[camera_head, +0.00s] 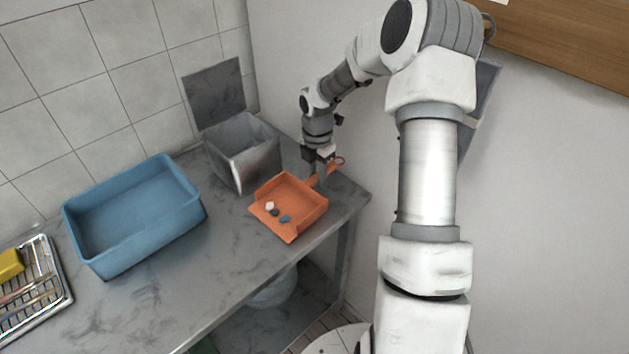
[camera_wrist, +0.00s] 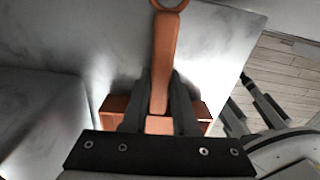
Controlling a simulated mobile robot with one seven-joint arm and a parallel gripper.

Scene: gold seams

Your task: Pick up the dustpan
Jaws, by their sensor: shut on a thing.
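The orange dustpan (camera_head: 302,198) is at the right end of the grey table, its pan open toward the front left. Several small pieces, white and blue-grey, lie in the pan. Its handle points to the back right and ends in a ring. My gripper (camera_head: 318,172) reaches down from above and is shut on the handle near the pan. In the wrist view the two dark fingers (camera_wrist: 160,108) stand on either side of the orange handle (camera_wrist: 165,55). I cannot tell whether the pan touches the table.
A grey metal bin (camera_head: 245,165) with its lid raised stands just behind and left of the dustpan. A blue tub (camera_head: 130,253) stands further left, and a wire rack (camera_head: 62,283) with a yellow sponge (camera_head: 10,264) is at the far left. The table's (camera_head: 220,290) front middle is clear.

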